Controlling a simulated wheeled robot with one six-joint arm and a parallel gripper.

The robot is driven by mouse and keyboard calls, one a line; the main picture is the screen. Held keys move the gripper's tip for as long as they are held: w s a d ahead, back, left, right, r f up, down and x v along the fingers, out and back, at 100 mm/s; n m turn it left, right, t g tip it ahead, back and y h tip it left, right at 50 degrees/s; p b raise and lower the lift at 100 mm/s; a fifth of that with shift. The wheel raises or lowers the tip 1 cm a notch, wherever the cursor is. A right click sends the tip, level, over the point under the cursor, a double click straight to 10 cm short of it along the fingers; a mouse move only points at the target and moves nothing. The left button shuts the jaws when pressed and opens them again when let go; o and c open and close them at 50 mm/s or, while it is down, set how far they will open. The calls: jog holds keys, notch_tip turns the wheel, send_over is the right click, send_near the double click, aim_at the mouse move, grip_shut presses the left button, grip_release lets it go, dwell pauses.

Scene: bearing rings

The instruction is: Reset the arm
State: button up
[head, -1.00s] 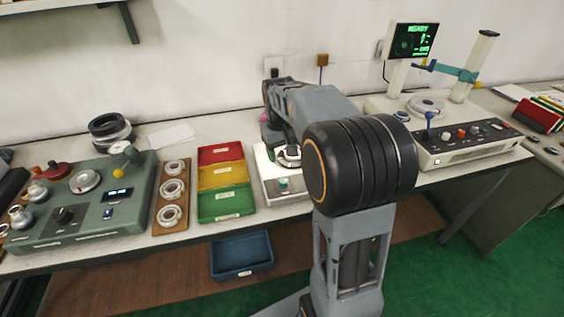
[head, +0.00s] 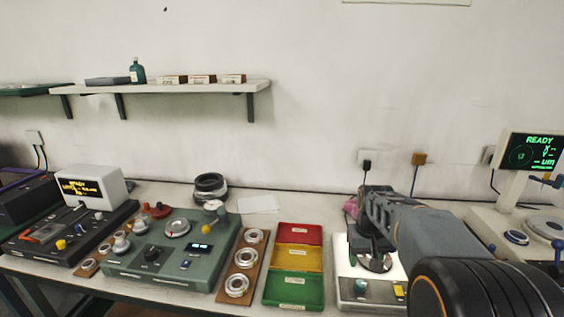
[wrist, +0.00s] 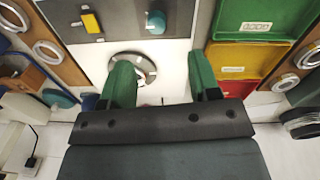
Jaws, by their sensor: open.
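My gripper (wrist: 160,78) is open, its two green fingers spread apart with nothing visible between the tips. A metal ring (wrist: 146,66) lies beyond the fingertips on a white-topped device (head: 345,272), partly covered by the left finger in the wrist view. I cannot tell the height of the fingers above it. In the head view my arm reaches in from the lower right, and its wrist hangs over the device and hides part of it.
Red (head: 300,233), yellow (head: 298,257) and green (head: 294,287) bins stand left of the device. A wooden board (head: 228,270) with several rings and a green machine (head: 140,262) are further left. A screen (head: 532,150) stands at the right. A shelf (head: 190,88) is on the wall.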

jog(key=s+a+r+t+p, duration=0.1)
jog(key=s+a, duration=0.2)
jog(key=s, duration=0.2)
jog(key=s+a+r+t+p, duration=0.1)
jog(key=s+a+r+p, duration=0.1)
jog(key=s, duration=0.3)
jog(key=s+a+r+n+t+p, duration=0.1)
jog(key=s+a+r+p, duration=0.1)
jog(key=s, duration=0.3)
jog(key=shift+a+y, duration=0.3)
jog(key=shift+a, duration=0.6)
jog(key=shift+s, duration=0.1)
